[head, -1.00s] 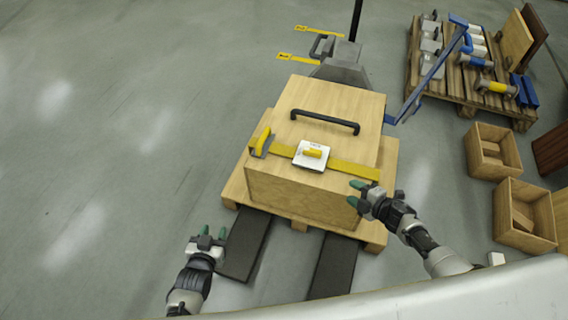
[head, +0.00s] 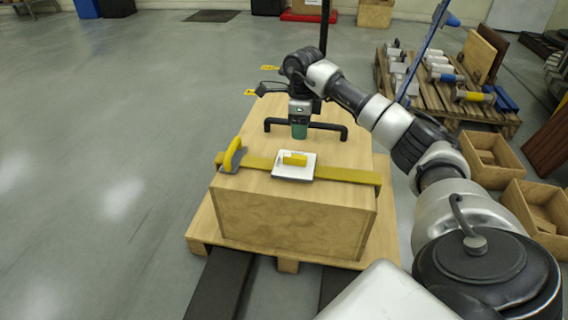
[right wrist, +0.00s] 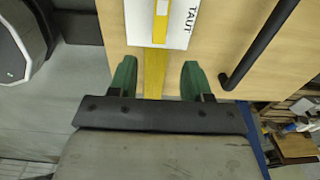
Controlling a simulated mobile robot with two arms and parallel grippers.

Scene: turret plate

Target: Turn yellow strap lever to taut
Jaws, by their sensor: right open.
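A white plate (head: 306,175) sits on the yellow strap (head: 345,175) across the top of a wooden box (head: 290,222). The yellow lever (head: 294,159) on the plate lies roughly along the strap. In the right wrist view, the plate (right wrist: 179,38) carries the word TAUT along its edge on the black handle's side, and the lever (right wrist: 161,20) shows partly at the top. My right gripper (head: 299,133) points down above the box, clear of the lever. Its green fingers (right wrist: 157,80) are open and empty, with the strap visible between them. My left gripper is out of view.
A black handle (head: 333,127) stands on the box behind the plate, close to my right gripper. A yellow-handled buckle (head: 233,155) is at the strap's left end. The box rests on a pallet (head: 203,232). Open crates (head: 490,155) and a loaded pallet (head: 440,102) are at right.

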